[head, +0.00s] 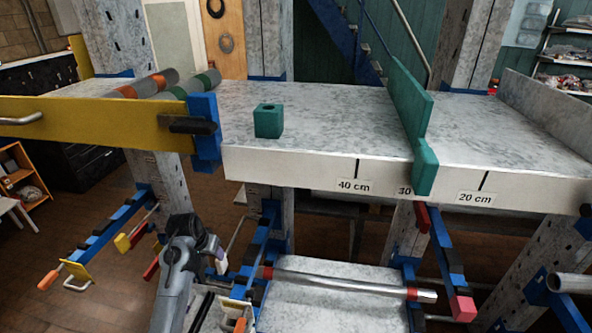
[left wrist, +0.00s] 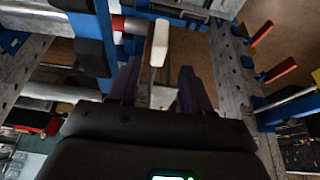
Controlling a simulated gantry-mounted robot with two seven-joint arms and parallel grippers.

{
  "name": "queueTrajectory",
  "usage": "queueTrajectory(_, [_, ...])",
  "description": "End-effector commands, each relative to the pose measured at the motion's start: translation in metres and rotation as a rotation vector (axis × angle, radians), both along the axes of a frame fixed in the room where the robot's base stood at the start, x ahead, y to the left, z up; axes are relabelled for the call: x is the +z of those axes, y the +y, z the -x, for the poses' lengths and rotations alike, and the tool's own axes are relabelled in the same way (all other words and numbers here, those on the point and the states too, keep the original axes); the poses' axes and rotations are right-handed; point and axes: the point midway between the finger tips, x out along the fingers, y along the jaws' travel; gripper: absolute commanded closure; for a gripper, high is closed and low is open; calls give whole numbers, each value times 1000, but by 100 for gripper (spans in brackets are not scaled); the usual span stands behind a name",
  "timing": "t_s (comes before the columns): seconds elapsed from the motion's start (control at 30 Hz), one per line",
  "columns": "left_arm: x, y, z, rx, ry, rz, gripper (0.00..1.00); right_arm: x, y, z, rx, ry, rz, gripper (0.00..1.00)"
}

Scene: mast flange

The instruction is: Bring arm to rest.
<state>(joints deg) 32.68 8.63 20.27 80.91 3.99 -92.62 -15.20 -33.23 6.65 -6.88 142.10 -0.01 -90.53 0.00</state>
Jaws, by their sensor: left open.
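My left arm rises from the bottom of the head view, left of centre, below the shelf's front edge. Its left gripper (head: 217,256) is small and partly hidden there, beside the blue bracket rails. In the left wrist view the gripper (left wrist: 158,75) shows two dark fingers spread apart, with nothing clamped between them. A cream-coloured piece (left wrist: 160,43) appears just past the fingertips; I cannot tell its distance. My right gripper is not in view.
The grey shelf (head: 330,120) carries a green block (head: 268,121), a green divider (head: 411,100) and striped cylinders (head: 195,86) behind a yellow gate (head: 90,117). Below, a metal bar (head: 340,283) lies across blue brackets (head: 255,255). More brackets stick out at left.

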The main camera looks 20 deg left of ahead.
Motion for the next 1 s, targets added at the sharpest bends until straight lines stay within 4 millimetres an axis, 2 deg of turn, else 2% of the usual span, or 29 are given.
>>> queueTrajectory(0.17, [-39, -1, 29, -1, 85, 1, 51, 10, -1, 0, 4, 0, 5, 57])
queueTrajectory(0.23, [-65, -4, 51, -9, 145, -3, 51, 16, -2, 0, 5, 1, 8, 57])
queueTrajectory(0.3, [-92, -10, 80, -26, 212, -14, 51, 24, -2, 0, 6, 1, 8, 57])
queueTrajectory(0.4, [-120, -23, 125, -63, 288, -44, 51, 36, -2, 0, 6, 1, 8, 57])
queueTrajectory(0.57, [-142, -53, 200, -153, 375, -99, 51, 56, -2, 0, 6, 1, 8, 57])
queueTrajectory(0.67, [-141, -82, 249, -220, 405, -123, 51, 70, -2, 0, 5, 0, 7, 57])
queueTrajectory(0.77, [-128, -117, 296, -290, 410, -131, 51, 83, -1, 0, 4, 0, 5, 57])
queueTrajectory(0.87, [-102, -158, 334, -354, 383, -120, 51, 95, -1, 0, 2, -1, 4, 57])
queueTrajectory(0.9, [-87, -174, 346, -375, 362, -110, 51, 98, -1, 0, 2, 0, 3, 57])
queueTrajectory(1.0, [-51, -208, 360, -408, 289, -82, 51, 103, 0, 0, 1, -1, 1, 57])
